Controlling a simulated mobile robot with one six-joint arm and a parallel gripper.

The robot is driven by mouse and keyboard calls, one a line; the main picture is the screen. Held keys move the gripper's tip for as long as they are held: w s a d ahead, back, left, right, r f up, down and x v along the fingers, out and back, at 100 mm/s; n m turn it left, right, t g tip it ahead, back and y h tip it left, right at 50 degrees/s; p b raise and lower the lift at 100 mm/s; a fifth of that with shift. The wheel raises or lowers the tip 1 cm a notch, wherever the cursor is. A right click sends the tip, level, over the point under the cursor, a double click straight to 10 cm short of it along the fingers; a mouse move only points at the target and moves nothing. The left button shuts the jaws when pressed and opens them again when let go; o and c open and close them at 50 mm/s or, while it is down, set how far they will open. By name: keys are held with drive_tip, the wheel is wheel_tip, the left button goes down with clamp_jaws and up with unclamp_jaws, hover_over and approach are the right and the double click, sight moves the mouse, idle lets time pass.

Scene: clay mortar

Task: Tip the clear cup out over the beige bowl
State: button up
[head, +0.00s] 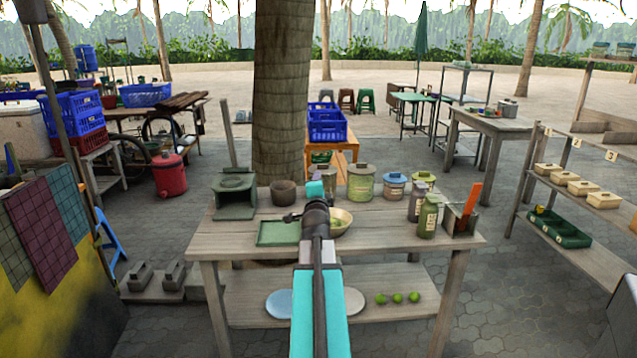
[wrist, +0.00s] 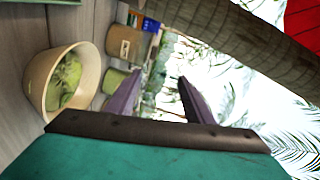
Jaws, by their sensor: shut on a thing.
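The beige bowl (head: 342,221) stands on the wooden worktable, partly hidden behind my arm in the head view. In the wrist view the bowl (wrist: 36,84) is at the left, with a green mass inside it. My gripper (wrist: 160,97) is rolled well over on its side, with the tabletop at the left of the wrist view. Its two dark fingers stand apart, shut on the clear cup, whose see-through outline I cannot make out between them. In the head view my arm hides most of the gripper, which is above the table close to the bowl.
A green tray (head: 277,233) lies left of the bowl, and a dark pot (head: 284,192) stands behind. Lidded canisters (head: 361,183) line the back. A green jar (head: 428,218) and a box with an orange-handled tool (head: 461,219) are at the right. The table's front right is bare.

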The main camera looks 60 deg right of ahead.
drive_tip(key=shift+w+r+n+g+p, duration=0.15)
drive_tip(key=shift+n+p, duration=0.55)
drive_tip(key=shift+p, duration=0.85)
drive_tip(key=shift+r+n+g+p, duration=0.1)
drive_tip(key=shift+n+g+p, duration=0.15)
drive_tip(key=shift+n+p, duration=0.9)
drive_tip(key=shift+y+p, duration=0.3)
drive_tip(key=shift+p, duration=0.75)
drive_tip(key=n+g+p, duration=0.1)
drive_tip(key=n+p, duration=0.1)
drive_tip(key=p, duration=0.3)
drive_tip(key=shift+w, duration=0.2)
drive_tip(key=n, duration=0.1)
drive_tip(key=f+n+g, duration=0.1)
drive_tip(key=n, duration=0.1)
drive_tip(key=shift+s+f, duration=0.1)
drive_tip(key=shift+s, duration=0.2)
drive_tip(key=n+g+b, duration=0.1)
drive_tip(key=n, duration=0.1)
drive_tip(key=s+f+n+g+b, duration=0.1)
drive_tip(key=n, duration=0.1)
drive_tip(key=shift+s+d+g, duration=0.1)
drive_tip(key=shift+d+g, duration=0.05)
drive_tip(key=shift+g, duration=0.25)
